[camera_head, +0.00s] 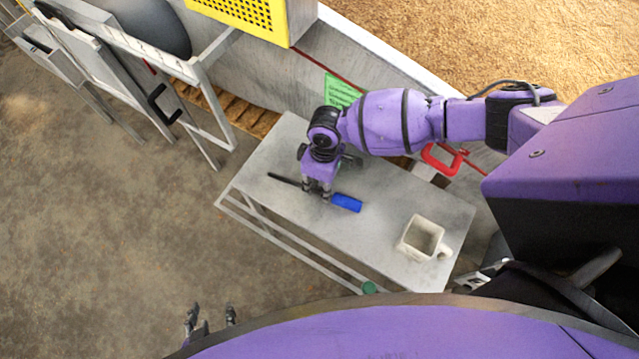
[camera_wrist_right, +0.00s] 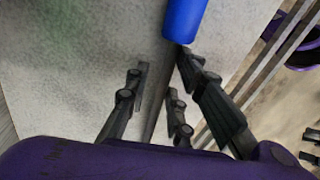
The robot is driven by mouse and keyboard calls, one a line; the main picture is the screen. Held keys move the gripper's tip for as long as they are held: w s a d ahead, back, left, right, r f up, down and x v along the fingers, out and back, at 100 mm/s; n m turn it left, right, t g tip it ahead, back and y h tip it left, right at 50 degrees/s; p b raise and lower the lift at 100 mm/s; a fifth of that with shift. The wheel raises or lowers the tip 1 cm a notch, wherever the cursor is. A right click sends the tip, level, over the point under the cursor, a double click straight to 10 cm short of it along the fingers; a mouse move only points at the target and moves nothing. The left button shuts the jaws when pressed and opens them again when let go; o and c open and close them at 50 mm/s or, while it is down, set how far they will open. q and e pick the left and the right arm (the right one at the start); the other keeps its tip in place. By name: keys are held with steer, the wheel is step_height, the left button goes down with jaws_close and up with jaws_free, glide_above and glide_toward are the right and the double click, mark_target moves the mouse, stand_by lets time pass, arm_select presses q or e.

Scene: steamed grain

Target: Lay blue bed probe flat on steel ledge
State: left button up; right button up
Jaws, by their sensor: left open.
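The blue bed probe has a blue handle (camera_head: 346,202) and a thin dark rod (camera_head: 284,180). It lies along the steel ledge (camera_head: 385,192) and looks flat on its top. My right gripper (camera_head: 318,197) is low over the probe, hiding the middle of it. In the right wrist view the fingers (camera_wrist_right: 160,85) stand apart on both sides of the rod, with the blue handle (camera_wrist_right: 184,18) just beyond the fingertips. My left gripper (camera_head: 211,316) is open and empty at the bottom left, over the floor, away from the ledge.
A cream square mug (camera_head: 421,238) stands on the ledge's right part. A red handle (camera_head: 441,158) and a green notice (camera_head: 341,92) are behind the ledge. A yellow perforated box (camera_head: 245,15) is at the top. The ledge's middle is clear; open floor lies left.

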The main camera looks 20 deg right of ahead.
arm_select(q)
steer(key=shift+w+r, duration=0.15)
steer(key=shift+w, duration=0.15)
steer(key=shift+w, duration=0.15)
arm_select(e)
steer(key=o, duration=0.6)
steer(key=shift+c, duration=0.2)
arm_select(q)
steer(key=shift+s, duration=0.2)
arm_select(e)
step_height(320, 180, up, 12)
steer(key=w+d, duration=0.1)
steer(key=shift+w+d, duration=0.1)
arm_select(q)
steer(key=w+r+t+p, duration=0.1)
steer(key=w+r+p, duration=0.3)
steer(key=w+r, duration=0.1)
steer(key=shift+r, duration=0.9)
arm_select(e)
steer(key=r, duration=0.6)
steer(key=shift+w+d, duration=0.3)
